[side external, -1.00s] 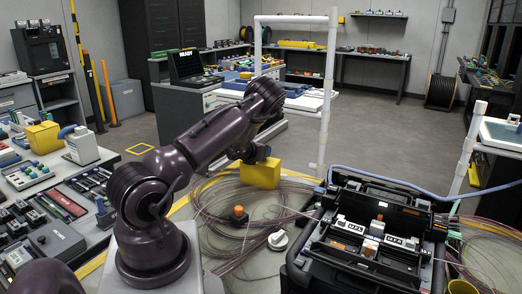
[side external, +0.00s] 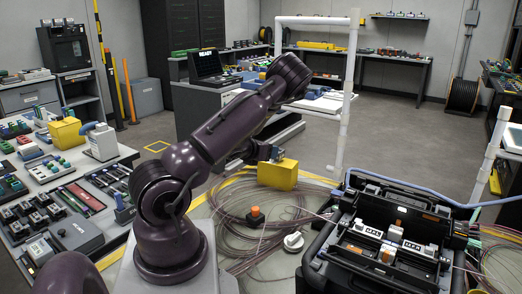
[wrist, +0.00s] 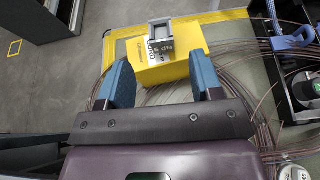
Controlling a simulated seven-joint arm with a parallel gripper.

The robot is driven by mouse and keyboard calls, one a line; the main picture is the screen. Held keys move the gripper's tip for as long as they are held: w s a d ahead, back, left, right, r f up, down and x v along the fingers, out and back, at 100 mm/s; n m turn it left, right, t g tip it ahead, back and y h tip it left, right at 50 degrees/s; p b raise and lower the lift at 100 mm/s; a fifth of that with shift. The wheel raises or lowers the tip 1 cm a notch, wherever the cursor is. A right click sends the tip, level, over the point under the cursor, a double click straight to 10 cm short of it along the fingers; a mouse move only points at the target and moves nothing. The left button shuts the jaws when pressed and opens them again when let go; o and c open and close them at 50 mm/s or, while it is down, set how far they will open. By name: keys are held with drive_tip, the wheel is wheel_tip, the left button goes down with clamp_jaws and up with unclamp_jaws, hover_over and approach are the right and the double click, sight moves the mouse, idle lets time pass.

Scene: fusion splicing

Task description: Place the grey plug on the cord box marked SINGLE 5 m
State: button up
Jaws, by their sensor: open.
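My gripper (wrist: 160,80) is open, its two blue fingers apart with nothing between them in the wrist view. In the side view it (side external: 259,152) is just left of a yellow box (side external: 277,175). In the wrist view the yellow box (wrist: 185,62) lies just beyond the fingertips, with dark print too small to read surely. A grey squarish piece (wrist: 161,28) is at its top and seems to rest on it; it also shows in the side view (side external: 277,154). I cannot tell for sure that it is the grey plug. No SINGLE 5 m marking is legible.
An open black case (side external: 318,268) with white labelled blocks stands at the right. Coiled thin cords, an orange-topped piece (side external: 255,216) and a white round piece (side external: 293,241) lie near the yellow box. A white pipe frame (side external: 349,95) stands behind. A crowded bench is at the left.

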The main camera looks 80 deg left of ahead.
drive_tip(key=w+d+r+n+g+h, duration=0.1)
drive_tip(key=w+d+r+n+h, duration=0.1)
drive_tip(key=w+d+r+n, duration=0.55)
drive_tip(key=d+r+n+g+h, duration=0.15)
drive_tip(key=d+r+n, duration=0.35)
drive_tip(key=d+n, duration=0.7)
drive_tip(key=s+d+r+n+h, duration=0.2)
drive_tip(key=s+d, duration=0.2)
drive_tip(key=d, duration=0.3)
drive_tip(key=s+d+r+n+g+h, duration=0.1)
drive_tip(key=s+d+r+n+h, duration=0.1)
drive_tip(key=d, duration=0.6)
drive_tip(key=s+d+r+n+h, duration=0.2)
drive_tip(key=s+d+r+n, duration=0.1)
drive_tip(key=s+d, duration=0.3)
drive_tip(key=shift+s+d+r, duration=0.35)
drive_tip(key=shift+d+r, duration=0.15)
drive_tip(key=shift+d, duration=0.2)
